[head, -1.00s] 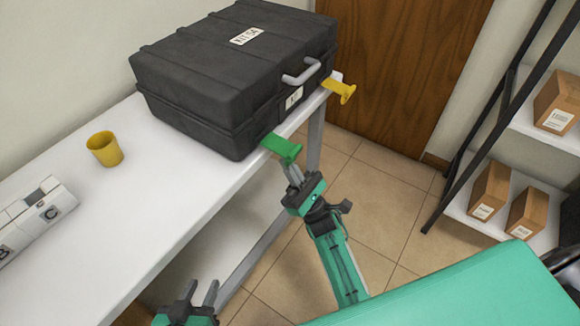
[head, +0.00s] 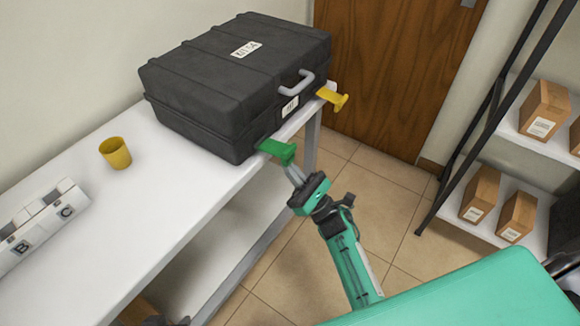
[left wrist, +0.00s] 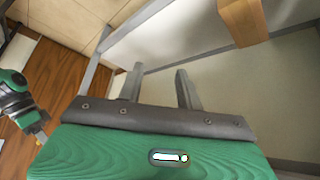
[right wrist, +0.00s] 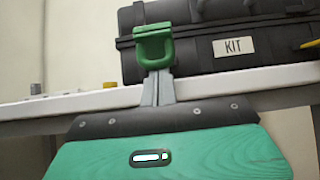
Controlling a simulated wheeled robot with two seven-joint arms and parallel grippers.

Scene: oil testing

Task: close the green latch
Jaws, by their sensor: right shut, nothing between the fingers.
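The green latch (head: 277,150) sticks out from the lower front edge of the black case (head: 235,80), past the table edge. It also shows in the right wrist view (right wrist: 153,45), tilted outward, in front of the case. My right gripper (head: 292,170) is shut and empty, its fingertips just under the latch's outer end. In the right wrist view the fingertips (right wrist: 157,75) overlap the latch's bottom; I cannot tell whether they touch. My left gripper is mostly below the head view's edge; in the left wrist view its fingers (left wrist: 158,78) are apart and empty.
The case stands on a white table (head: 150,215). A yellow latch (head: 332,98) sticks out further along its front. A yellow cup (head: 115,153) and a white lettered holder (head: 40,225) stand at the left. A shelf with brown boxes (head: 480,193) is at the right; floor between is clear.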

